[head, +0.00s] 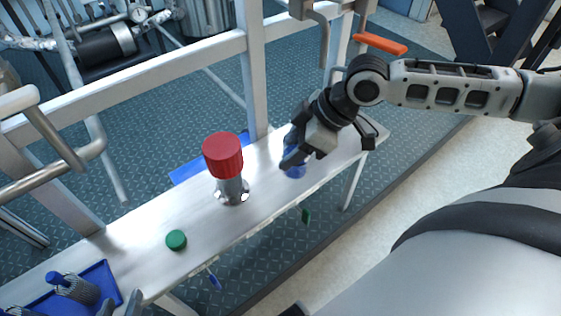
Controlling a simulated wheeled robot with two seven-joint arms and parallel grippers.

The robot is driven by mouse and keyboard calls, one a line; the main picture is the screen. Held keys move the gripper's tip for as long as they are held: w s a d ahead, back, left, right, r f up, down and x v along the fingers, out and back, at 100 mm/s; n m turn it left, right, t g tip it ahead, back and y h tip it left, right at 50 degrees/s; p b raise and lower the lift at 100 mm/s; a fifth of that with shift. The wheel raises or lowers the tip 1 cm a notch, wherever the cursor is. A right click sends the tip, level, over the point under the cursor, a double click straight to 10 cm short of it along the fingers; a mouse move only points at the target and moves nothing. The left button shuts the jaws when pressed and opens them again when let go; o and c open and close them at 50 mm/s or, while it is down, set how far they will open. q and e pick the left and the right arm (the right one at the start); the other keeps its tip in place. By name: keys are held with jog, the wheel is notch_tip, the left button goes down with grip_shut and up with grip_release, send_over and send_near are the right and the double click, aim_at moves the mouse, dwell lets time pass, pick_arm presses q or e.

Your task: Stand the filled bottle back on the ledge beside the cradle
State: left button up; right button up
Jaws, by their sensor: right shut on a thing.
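A blue, see-through bottle (295,171) is at the right part of the pale metal ledge (255,200), mostly hidden by my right gripper. My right gripper (292,158) is shut on the bottle from above right. The bottle's base is low over the ledge; I cannot tell whether it touches. A metal fitting with a large red top (223,155) stands left of the bottle on the ledge. I cannot tell which part is the cradle. Grey tips at the bottom left seem to be my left gripper (121,305), mostly cut off by the frame edge.
A green cap (176,240) lies on the ledge. A blue tray (97,275) with dark ribbed parts sits at its left end. A white post (252,75) and rail rise behind the ledge. Green and blue tags hang at its front edge. An orange handle (381,44) is behind my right arm.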

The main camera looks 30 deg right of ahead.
jog(key=w+f, duration=0.1)
jog(key=f, duration=0.1)
jog(key=w+f+b, duration=0.1)
jog(key=f, duration=0.2)
jog(key=w+f+b, duration=0.1)
jog(key=w+f, duration=0.1)
jog(key=f, duration=0.1)
jog(key=shift+f, duration=0.25)
pick_arm(q)
jog(key=shift+s+d+f, duration=0.1)
jog(key=shift+s+f, duration=0.05)
jog(key=shift+f, duration=0.45)
jog(key=shift+r, duration=0.1)
pick_arm(e)
jog(key=o, duration=1.2)
jog(key=shift+f, duration=0.1)
